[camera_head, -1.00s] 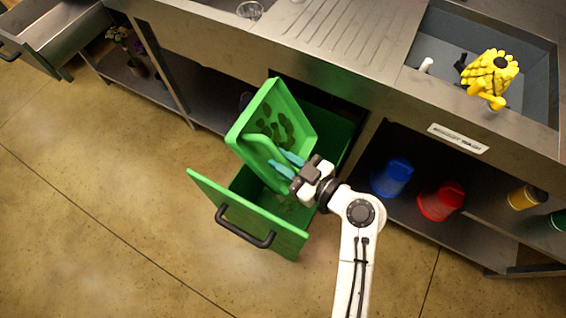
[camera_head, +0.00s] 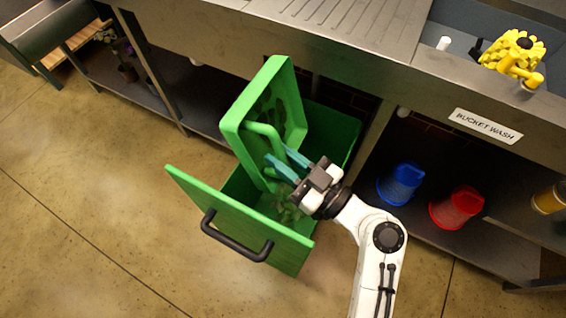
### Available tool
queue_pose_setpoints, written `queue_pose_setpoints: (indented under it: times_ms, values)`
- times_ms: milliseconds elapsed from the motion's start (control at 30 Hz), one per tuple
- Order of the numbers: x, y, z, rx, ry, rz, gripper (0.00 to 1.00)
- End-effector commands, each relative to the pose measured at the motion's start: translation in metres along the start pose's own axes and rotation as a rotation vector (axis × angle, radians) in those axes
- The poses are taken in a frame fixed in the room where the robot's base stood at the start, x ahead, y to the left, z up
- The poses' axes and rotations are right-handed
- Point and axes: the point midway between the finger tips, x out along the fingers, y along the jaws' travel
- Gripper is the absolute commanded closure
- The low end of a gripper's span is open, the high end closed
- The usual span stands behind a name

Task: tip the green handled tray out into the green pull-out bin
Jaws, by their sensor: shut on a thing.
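The green handled tray (camera_head: 236,112) is held up over the green pull-out bin (camera_head: 338,130), tilted steeply with its inside facing right and toward me. Dark leafy scraps show on the tray's inner face. My gripper (camera_head: 276,164) has teal fingers shut on the tray's handle (camera_head: 262,146). The bin is pulled out, with a black bar handle (camera_head: 236,240) on its front panel. Leafy bits (camera_head: 288,208) show in the bin below my gripper. The tray and my gripper hide part of the bin's inside.
A blue bucket (camera_head: 402,182) and a red bucket (camera_head: 456,206) stand on the lower shelf at right. The floor at left is clear.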

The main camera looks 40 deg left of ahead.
Motion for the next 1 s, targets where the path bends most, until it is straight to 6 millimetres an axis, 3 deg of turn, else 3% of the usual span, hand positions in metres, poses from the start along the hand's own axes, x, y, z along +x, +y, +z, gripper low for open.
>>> queue_pose_setpoints:
  times_ms: [400, 1000]
  values:
    - [-0.0014, -0.0003, 0.0088, 0.021, 0.117, 0.009, 1.00]
    - [-0.0012, -0.0004, 0.0049, 0.037, 0.194, 0.014, 1.00]
